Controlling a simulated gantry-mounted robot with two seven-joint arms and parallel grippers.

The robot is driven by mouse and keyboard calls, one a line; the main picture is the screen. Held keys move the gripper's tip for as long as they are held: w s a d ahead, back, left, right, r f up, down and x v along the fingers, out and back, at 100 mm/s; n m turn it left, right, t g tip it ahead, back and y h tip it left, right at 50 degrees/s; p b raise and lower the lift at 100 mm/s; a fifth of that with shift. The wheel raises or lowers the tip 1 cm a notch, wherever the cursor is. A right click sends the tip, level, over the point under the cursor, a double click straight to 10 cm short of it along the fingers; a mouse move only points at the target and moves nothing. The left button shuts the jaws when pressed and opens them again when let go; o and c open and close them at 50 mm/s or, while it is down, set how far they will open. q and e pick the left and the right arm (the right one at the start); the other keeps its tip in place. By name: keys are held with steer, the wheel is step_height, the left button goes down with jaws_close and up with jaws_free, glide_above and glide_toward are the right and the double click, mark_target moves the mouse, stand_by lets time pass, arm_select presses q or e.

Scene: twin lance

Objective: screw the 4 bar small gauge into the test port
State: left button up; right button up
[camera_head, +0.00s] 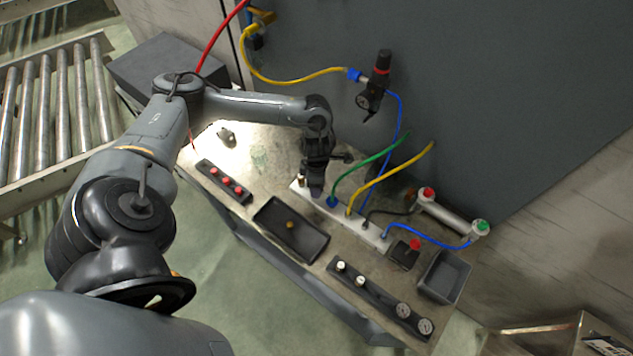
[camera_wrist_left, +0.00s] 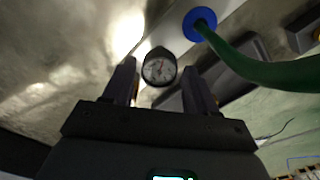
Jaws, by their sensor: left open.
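My left gripper (camera_head: 316,190) points down at the left end of the pale manifold bar (camera_head: 372,236). In the left wrist view its two fingers (camera_wrist_left: 158,85) are open, one on each side of a small round gauge (camera_wrist_left: 160,68) with a white dial and a reddish needle. The gauge stands at or just over the bar; its thread and any port under it are hidden, so I cannot tell how it is seated. Its scale is too small to read. My right gripper is not in view.
A black rack (camera_head: 383,297) holds two larger gauges and two small white-topped parts. A black tray (camera_head: 291,229) holds a brass piece. A strip with red caps (camera_head: 224,182) lies left. Green (camera_head: 365,166) and yellow hoses rise from the bar near my gripper. An empty bin (camera_head: 444,277) stands right.

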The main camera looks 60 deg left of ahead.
arm_select(q)
steer(key=shift+r+n+p, duration=0.2)
steer(key=shift+n+p, duration=0.2)
steer(key=n+p, duration=0.2)
steer(key=n, duration=0.1)
steer(key=n+p, duration=0.3)
steer(key=n, duration=0.1)
steer(key=n+p, duration=0.3)
steer(key=shift+s+r+n, duration=0.1)
steer(key=shift+r+n, duration=0.15)
steer(key=shift+n, duration=0.05)
steer(key=n+p, duration=0.8)
steer(key=n, duration=0.3)
steer(key=shift+f+n, duration=0.1)
steer(key=shift+n, duration=0.2)
steer(key=shift+f+n+p, duration=0.15)
steer(key=shift+n+p, duration=0.3)
steer(key=shift+n, duration=0.15)
steer(key=shift+a+f+n, duration=0.1)
steer(key=shift+f+n, duration=0.1)
steer(key=shift+n, duration=0.2)
